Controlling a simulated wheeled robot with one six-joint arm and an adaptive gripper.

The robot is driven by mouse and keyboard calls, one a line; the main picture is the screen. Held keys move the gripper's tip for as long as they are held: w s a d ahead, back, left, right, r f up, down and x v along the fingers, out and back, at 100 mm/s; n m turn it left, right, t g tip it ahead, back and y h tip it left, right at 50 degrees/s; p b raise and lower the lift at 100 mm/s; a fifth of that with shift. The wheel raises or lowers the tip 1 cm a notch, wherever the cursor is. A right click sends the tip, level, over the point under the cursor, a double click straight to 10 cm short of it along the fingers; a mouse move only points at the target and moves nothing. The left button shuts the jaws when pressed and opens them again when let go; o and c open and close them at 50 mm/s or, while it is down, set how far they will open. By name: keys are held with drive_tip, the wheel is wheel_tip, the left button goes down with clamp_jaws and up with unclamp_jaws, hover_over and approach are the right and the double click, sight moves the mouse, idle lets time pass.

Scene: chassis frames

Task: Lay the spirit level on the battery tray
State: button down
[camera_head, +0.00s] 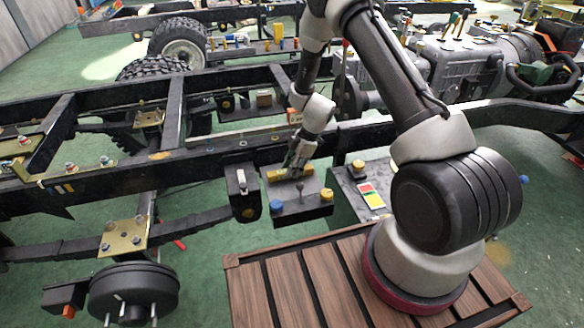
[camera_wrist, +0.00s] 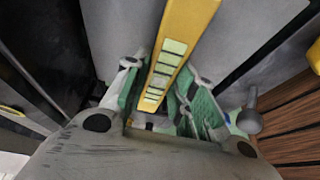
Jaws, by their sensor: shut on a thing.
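The yellow spirit level (camera_wrist: 183,35) has a row of pale green windows and runs between my gripper's fingers in the wrist view. My gripper (camera_wrist: 158,112) is shut on it. In the head view my gripper (camera_head: 294,169) points down at a dark grey flat-topped unit, which looks like the battery tray (camera_head: 300,208). A grey surface (camera_wrist: 125,35) lies behind the level in the wrist view. I cannot tell whether the level touches it.
Blue (camera_head: 276,206) and yellow (camera_head: 326,194) knobs and a small lever (camera_head: 300,187) stand up from the unit. A box with a coloured card (camera_head: 371,195) is to its right. Black chassis rails (camera_head: 200,160) run behind. Wooden slats (camera_head: 290,290) are in front.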

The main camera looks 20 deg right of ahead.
drive_tip(key=shift+f, duration=0.5)
drive_tip(key=c, duration=1.1)
unclamp_jaws()
